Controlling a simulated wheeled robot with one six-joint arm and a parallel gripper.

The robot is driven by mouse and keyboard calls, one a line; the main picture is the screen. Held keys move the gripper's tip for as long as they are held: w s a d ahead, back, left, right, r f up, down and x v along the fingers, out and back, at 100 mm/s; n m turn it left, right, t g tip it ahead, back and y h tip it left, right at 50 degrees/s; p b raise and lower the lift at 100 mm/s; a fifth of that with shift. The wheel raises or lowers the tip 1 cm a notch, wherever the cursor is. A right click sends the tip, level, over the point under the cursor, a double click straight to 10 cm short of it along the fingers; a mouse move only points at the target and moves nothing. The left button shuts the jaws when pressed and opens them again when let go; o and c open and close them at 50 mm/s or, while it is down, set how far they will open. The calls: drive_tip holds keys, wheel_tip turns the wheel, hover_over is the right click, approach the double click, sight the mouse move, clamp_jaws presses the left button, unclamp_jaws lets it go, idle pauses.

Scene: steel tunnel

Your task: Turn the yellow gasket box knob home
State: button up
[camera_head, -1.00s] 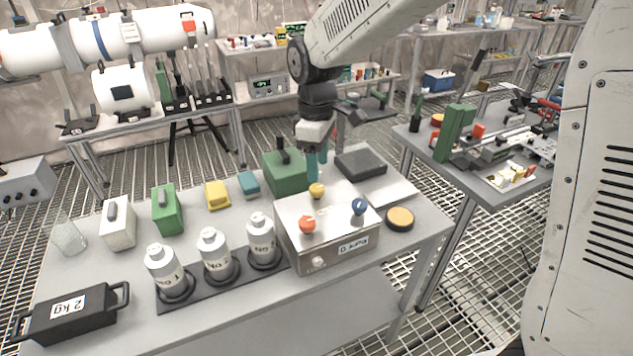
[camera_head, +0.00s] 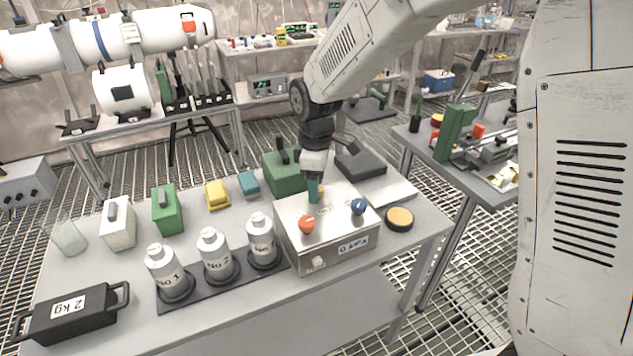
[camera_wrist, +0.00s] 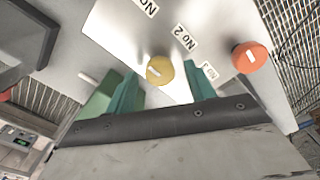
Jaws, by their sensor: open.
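My gripper (camera_head: 314,194) points down over the box at the yellow knob. Its teal fingers (camera_wrist: 158,85) are open, apart on either side of the yellow knob; contact cannot be told.
Several white bottles (camera_head: 216,255) stand left of the box. A green box (camera_head: 285,175) and a dark grey block (camera_head: 361,166) are behind it. A yellow-topped disc (camera_head: 399,218) lies at right.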

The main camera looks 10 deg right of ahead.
drive_tip(key=c, duration=1)
drive_tip(key=shift+m, duration=0.3)
